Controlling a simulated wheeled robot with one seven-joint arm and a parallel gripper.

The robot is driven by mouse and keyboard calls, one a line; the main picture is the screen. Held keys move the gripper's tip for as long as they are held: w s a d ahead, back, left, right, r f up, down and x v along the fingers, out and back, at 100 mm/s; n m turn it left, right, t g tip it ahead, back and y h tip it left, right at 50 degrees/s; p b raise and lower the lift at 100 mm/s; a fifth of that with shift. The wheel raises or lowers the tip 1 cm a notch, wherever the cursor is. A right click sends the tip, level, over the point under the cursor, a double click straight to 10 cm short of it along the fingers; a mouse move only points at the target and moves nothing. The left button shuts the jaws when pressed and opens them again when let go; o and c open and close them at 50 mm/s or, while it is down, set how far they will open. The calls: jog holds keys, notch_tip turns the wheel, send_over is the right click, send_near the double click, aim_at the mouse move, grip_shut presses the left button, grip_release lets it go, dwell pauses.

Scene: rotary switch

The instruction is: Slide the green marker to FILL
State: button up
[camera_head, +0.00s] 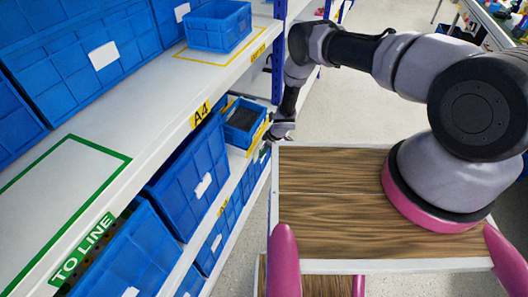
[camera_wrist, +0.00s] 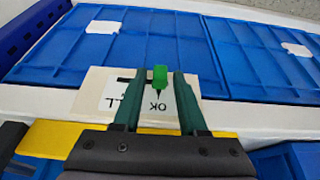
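The green marker (camera_wrist: 160,76) shows in the wrist view as a small upright block with a dark pointer below it. It stands at the part of the pale label strip (camera_wrist: 190,93) lettered OK, which reads upside down. Left of it is a white field (camera_wrist: 117,93) with partly hidden letters ending in "LL". My gripper (camera_wrist: 156,82) is open, one dark green finger on each side of the marker, with a gap showing on both sides. In the head view my gripper (camera_head: 280,130) is small, by the shelf's edge; the marker cannot be made out there.
Blue bins (camera_wrist: 270,60) stand behind the label on the white shelf. A yellow strip (camera_wrist: 50,137) runs along the shelf front. In the head view, a small blue bin (camera_head: 242,121) with dark contents sits left of my gripper. Open floor (camera_head: 345,105) lies right of the shelving.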

grip_shut()
dwell(1.2)
